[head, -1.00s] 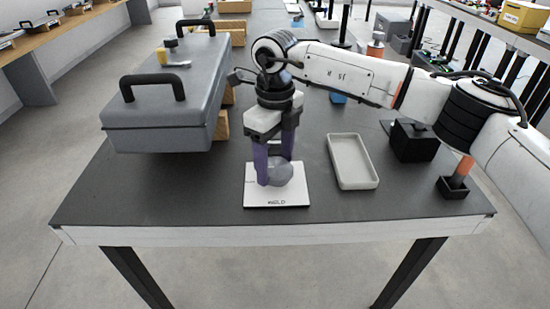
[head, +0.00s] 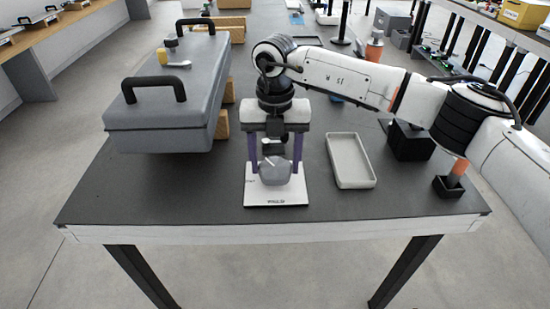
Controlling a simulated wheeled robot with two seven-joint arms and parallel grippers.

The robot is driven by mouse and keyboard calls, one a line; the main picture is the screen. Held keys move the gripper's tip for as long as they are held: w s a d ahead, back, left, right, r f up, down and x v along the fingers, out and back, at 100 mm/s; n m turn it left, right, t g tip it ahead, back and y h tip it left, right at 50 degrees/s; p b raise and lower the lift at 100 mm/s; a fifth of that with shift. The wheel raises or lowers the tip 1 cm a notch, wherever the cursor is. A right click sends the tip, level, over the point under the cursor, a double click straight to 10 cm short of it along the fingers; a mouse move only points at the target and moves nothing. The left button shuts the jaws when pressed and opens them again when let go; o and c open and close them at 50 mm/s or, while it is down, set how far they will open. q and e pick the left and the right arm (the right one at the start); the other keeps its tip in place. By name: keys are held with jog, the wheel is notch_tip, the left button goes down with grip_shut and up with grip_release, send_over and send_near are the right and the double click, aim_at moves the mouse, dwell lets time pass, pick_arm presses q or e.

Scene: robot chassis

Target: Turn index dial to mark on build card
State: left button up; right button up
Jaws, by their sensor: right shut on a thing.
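The grey index dial (head: 274,173) sits on a white build card (head: 277,198) near the table's front edge. A pale line shows on the dial's top, pointing up and to the left in the picture. Dark lettering runs along the card's front edge, and small print shows at its left; both are too small to read surely. My right gripper (head: 275,165) points down over the card with its purple fingers on the left and right sides of the dial, shut on it. My left gripper is not in view.
A large grey case (head: 165,125) with black handles stands on wooden blocks at the left. A pale empty tray (head: 350,162) lies right of the card. Black blocks (head: 411,142) and a small black holder with an orange-topped piece (head: 449,186) stand farther right.

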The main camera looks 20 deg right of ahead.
aim_at(275, 167)
jog(key=m+p, duration=0.1)
jog(key=m, duration=0.3)
jog(key=shift+r, duration=0.1)
jog(key=shift+m, duration=1.6)
jog(key=o, duration=1)
jog(key=shift+o, duration=0.2)
notch_tip(275, 167, up, 10)
jog(key=shift+r, duration=0.15)
